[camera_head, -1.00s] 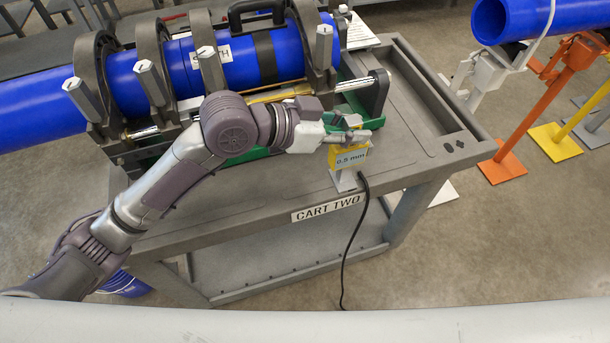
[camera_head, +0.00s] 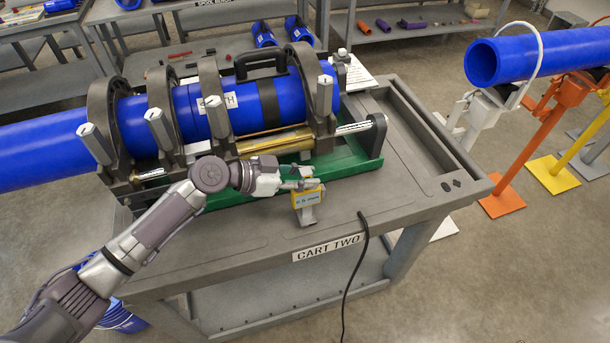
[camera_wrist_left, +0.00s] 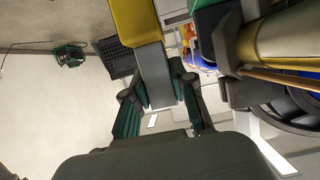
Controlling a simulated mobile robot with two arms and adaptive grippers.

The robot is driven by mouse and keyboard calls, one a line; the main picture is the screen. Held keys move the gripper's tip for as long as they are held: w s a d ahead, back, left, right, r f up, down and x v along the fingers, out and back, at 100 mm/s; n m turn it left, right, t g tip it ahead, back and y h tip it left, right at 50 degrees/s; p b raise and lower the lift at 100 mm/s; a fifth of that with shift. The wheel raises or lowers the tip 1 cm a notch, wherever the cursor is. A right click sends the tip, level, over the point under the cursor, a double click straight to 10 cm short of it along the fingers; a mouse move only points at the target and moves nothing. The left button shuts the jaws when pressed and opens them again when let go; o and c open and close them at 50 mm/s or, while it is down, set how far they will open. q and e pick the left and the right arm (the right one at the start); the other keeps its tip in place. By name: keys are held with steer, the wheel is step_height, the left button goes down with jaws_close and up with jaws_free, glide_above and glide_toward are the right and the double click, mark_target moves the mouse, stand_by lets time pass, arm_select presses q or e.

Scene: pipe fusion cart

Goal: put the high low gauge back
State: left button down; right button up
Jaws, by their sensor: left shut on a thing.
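The high low gauge (camera_head: 308,198) is a small yellow block with a pale label and a grey metal part below it. My left gripper (camera_head: 303,184) is shut on it and holds it over the front part of the cart top, in front of the green base of the fusion machine. In the left wrist view the gauge's yellow body (camera_wrist_left: 136,22) and grey stem show between the fingers of my left gripper (camera_wrist_left: 160,92). The label text is too small to read surely. My right gripper is not in view.
The fusion machine (camera_head: 210,82) clamps a blue pipe (camera_head: 190,112) on the cart (camera_head: 420,150). A black cable (camera_head: 362,250) hangs over the cart's front edge. The cart's right side is clear. Pipe stands (camera_head: 545,140) are at the right; shelves are behind.

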arm_select(q)
steer(key=shift+f, duration=0.4)
steer(key=shift+f, duration=0.1)
steer(key=c, duration=1.4)
jaws_free()
steer(key=shift+f, duration=0.15)
steer(key=o, duration=0.4)
steer(key=shift+o, duration=0.2)
